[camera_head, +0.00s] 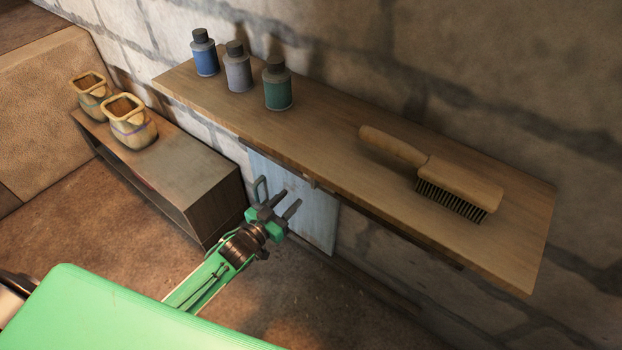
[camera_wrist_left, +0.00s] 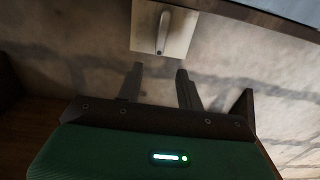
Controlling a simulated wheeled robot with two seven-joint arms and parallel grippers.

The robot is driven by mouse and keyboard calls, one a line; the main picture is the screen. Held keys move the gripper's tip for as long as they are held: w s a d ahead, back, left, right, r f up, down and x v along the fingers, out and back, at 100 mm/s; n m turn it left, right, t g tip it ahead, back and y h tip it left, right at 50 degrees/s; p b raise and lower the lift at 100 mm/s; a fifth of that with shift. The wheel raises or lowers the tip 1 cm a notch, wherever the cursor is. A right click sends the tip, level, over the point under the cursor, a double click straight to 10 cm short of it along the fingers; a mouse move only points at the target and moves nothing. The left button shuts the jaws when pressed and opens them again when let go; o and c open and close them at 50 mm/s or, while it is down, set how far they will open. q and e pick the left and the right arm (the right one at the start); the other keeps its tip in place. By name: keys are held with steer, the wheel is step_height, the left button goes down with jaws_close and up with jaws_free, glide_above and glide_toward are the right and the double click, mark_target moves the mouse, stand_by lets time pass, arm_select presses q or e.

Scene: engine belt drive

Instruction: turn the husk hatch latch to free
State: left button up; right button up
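The hatch is a pale blue-grey panel (camera_head: 322,228) on the wall under the shelf, partly hidden by my left gripper. A grey loop handle (camera_head: 260,187) shows at its left side. In the left wrist view a grey lever (camera_wrist_left: 162,33), which looks like the latch, sits on a pale square plate (camera_wrist_left: 185,38), pointing roughly up and down in that picture. My left gripper (camera_head: 290,201) is in front of the panel, its two fingers apart and empty. In the left wrist view the open fingers (camera_wrist_left: 158,72) are below the lever, apart from it. My right gripper is not in view.
A wooden shelf (camera_head: 330,150) juts out above the panel, holding three small bottles (camera_head: 238,70) and a wooden brush (camera_head: 440,178). A low cabinet (camera_head: 190,165) with two jars (camera_head: 130,122) stands left of the panel. The floor (camera_head: 310,300) below is clear.

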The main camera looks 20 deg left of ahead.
arm_select(q)
steer(key=x, duration=1.1)
steer(key=shift+b, duration=0.3)
steer(key=shift+f, duration=0.1)
jaws_close()
